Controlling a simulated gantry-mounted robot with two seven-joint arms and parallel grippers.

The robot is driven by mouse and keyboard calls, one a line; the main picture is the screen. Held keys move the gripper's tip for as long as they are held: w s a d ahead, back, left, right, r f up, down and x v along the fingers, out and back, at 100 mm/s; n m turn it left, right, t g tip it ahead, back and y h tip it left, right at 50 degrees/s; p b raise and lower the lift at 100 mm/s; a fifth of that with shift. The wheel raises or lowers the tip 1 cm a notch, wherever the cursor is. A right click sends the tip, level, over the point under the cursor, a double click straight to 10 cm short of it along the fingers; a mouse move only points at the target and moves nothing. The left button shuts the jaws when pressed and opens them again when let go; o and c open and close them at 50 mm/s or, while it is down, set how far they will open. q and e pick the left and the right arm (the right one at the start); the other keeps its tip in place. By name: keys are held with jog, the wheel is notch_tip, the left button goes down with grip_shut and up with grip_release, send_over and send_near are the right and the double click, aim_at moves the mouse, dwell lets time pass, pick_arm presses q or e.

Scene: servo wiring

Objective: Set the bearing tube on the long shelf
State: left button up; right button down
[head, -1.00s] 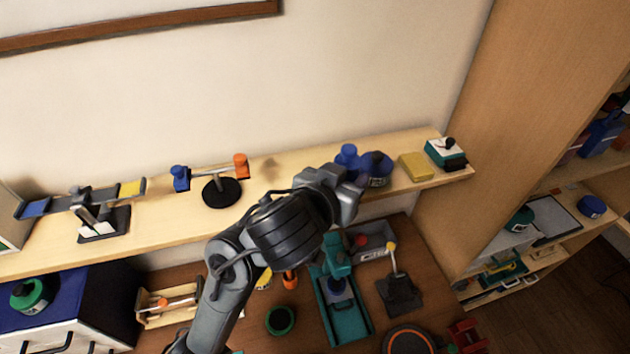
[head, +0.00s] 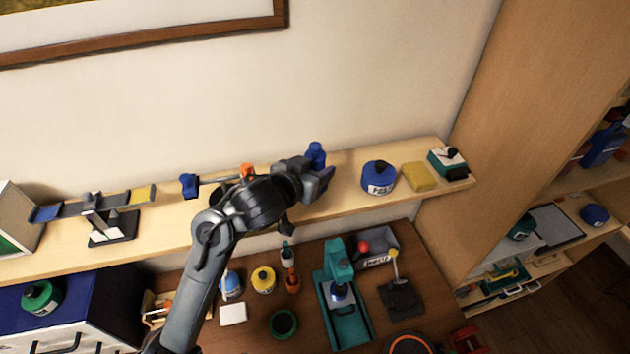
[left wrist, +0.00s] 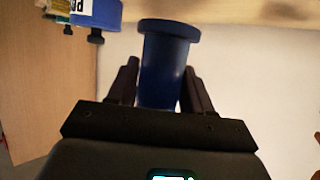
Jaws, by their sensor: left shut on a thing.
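The bearing tube (head: 316,152) is a blue cylinder with a wider flange. In the left wrist view the tube (left wrist: 165,65) stands between the two dark fingers, flange at the far end. My left gripper (head: 314,178) is shut on it, over the long shelf (head: 340,203); the gripper also shows in the left wrist view (left wrist: 162,90). The long shelf is pale wood along the wall. I cannot tell whether the tube touches the shelf. My right gripper is not in view.
On the shelf to the right stand a blue labelled pot (head: 379,177), a yellow block (head: 420,176) and a green-and-white box (head: 447,162). Bare shelf lies between tube and pot.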

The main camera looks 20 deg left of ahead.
pick_arm(q)
jog(key=shift+f+b, duration=0.45)
jog(key=shift+f, duration=1.45)
jog(key=shift+f, duration=0.3)
jog(key=o, duration=1.1)
jog(key=shift+r, duration=0.15)
jog(key=shift+r, duration=0.25)
jog(key=p+v, duration=0.5)
jog(key=v, duration=0.7)
